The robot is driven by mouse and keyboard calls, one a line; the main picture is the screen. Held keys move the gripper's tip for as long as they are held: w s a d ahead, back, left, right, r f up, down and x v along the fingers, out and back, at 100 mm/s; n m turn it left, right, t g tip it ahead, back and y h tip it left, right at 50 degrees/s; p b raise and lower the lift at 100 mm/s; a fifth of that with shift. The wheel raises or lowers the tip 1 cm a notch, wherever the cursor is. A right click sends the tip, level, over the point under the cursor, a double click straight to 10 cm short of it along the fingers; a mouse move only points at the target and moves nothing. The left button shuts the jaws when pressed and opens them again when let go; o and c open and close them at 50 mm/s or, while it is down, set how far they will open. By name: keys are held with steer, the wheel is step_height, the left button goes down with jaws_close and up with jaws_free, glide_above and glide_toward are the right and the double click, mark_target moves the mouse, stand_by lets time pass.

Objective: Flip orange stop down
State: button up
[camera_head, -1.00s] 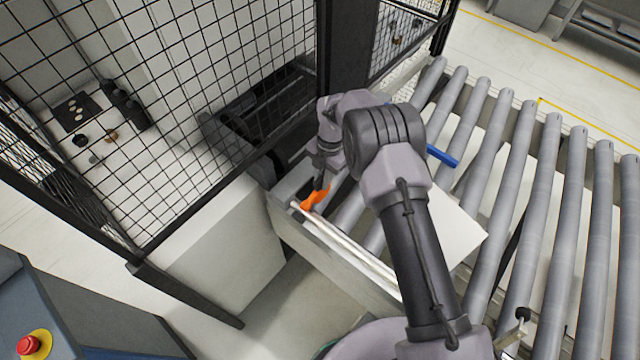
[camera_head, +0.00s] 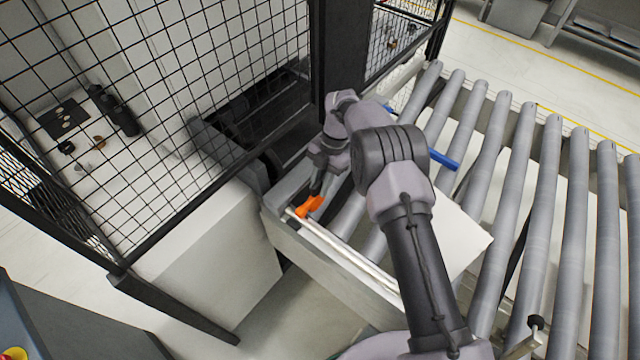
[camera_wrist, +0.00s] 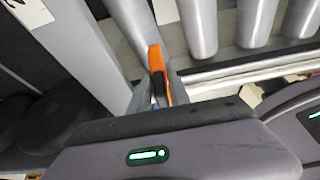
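The orange stop (camera_head: 309,206) sits at the near left end of the roller conveyor, beside the pale side rail. In the wrist view it is a narrow upright orange strip (camera_wrist: 157,68) just beyond my gripper's body. My gripper (camera_head: 317,188) is directly above and behind the orange stop, its dark tip at or very near it. I cannot tell whether they touch.
A blue piece (camera_head: 443,160) lies across the rollers (camera_head: 500,140). A white panel (camera_head: 462,240) rests on the conveyor, partly behind my arm. A black mesh fence (camera_head: 200,90) and its dark post (camera_head: 343,50) stand close to the left of my arm.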

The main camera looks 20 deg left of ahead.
steer(key=shift+o, duration=0.7)
steer(key=shift+r, duration=0.1)
steer(key=v, duration=1.2)
steer(key=shift+p, duration=0.3)
